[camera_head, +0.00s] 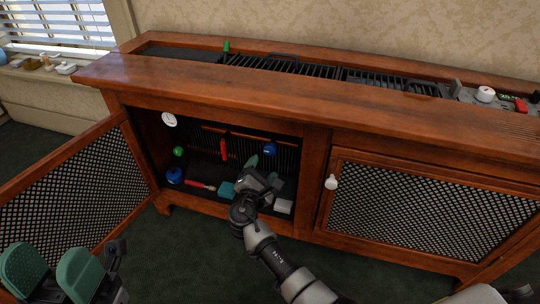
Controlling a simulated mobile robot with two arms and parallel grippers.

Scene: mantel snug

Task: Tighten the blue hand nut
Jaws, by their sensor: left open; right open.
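A small round blue knob (269,149), which looks like the blue hand nut, sits at the back of the open cabinet. A larger blue round thing (173,175) stands low at the cabinet's left side. My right gripper (261,167) reaches into the cabinet, with its green-padded fingers open just below and in front of the blue knob. I cannot tell whether it touches the knob. My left gripper (53,271) is open and empty at the lower left, outside the cabinet, with two green pads.
The left mesh door (80,195) stands open; the right mesh door (430,215) is shut. Inside are a green knob (179,152), a red lever (223,149), a red-handled tool (199,185), a teal block (227,189) and a pale box (283,206). Carpet in front is clear.

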